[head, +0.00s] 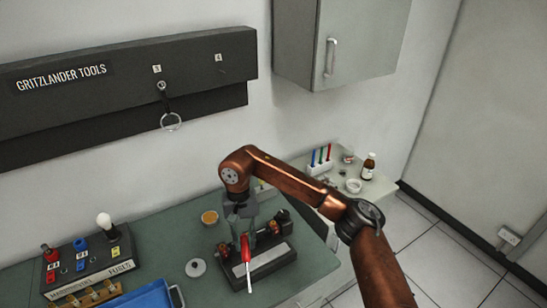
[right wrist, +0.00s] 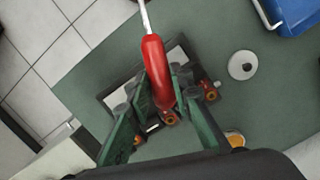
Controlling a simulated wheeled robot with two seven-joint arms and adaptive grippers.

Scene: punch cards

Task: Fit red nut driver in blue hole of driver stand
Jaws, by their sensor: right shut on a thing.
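The red nut driver has a red handle (head: 246,250) and a thin metal shaft pointing to the front in the head view. My right gripper (head: 243,232) is shut on its handle, above the table. In the right wrist view the handle (right wrist: 155,62) sits between the green fingers of the gripper (right wrist: 165,95), with the shaft pointing away to the top. A black stand (head: 92,268) with red, blue and yellow fittings stands at the left, and looks like the driver stand. Its blue fitting (head: 80,246) is in the middle. My left gripper is not in view.
A dark base (head: 272,265) with copper-coloured parts lies under the gripper. A blue tray (head: 150,297) is at the front left. A white rack (head: 319,168) and a bottle (head: 368,167) stand at the back right.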

